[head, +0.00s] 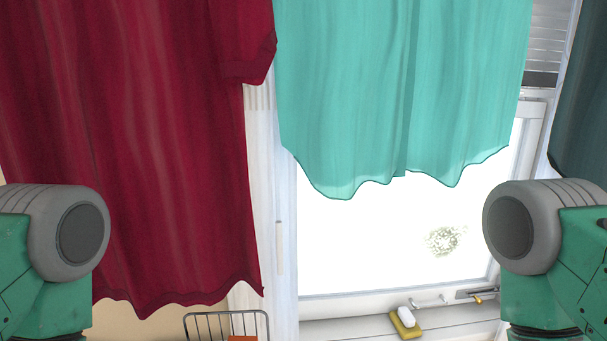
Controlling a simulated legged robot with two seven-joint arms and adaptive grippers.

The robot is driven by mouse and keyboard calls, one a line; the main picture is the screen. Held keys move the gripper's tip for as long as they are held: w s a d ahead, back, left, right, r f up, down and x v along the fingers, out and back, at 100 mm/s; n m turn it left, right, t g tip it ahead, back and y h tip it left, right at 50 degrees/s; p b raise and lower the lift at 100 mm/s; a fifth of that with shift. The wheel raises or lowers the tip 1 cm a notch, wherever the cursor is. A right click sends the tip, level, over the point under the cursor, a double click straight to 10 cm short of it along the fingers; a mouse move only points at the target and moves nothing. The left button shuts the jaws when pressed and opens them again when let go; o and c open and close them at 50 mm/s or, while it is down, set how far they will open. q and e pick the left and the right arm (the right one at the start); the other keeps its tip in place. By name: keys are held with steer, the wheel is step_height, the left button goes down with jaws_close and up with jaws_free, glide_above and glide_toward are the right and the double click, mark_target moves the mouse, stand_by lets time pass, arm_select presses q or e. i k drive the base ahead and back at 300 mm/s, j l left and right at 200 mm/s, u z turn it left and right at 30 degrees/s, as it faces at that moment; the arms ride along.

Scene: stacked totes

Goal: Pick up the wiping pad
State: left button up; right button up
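A yellow pad (409,331), which looks like the wiping pad, lies on the white window sill at the bottom, right of centre. A small white rounded piece (406,316) sits on top of it; I cannot tell whether it is a handle or a separate object. Only rounded grey and green links of my two arms show, at the left and right edges. Neither gripper is in view, and nothing of mine is seen touching the pad.
The sill (350,328) runs below a bright window with a speckled smudge (443,240). Small fittings (478,299) lie along the frame's lower edge. A red cloth (130,150), a teal cloth (400,90) and a dark cloth (585,100) hang down. A wire rack (227,314) stands lower left.

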mark_target(405, 322)
steer(key=k+l+z, duration=0.2)
steer(key=l, duration=0.2)
steer(key=l+z, duration=0.15)
steer(key=l, duration=0.25)
steer(key=i+l+z, duration=0.55)
steer(key=l, duration=0.25)
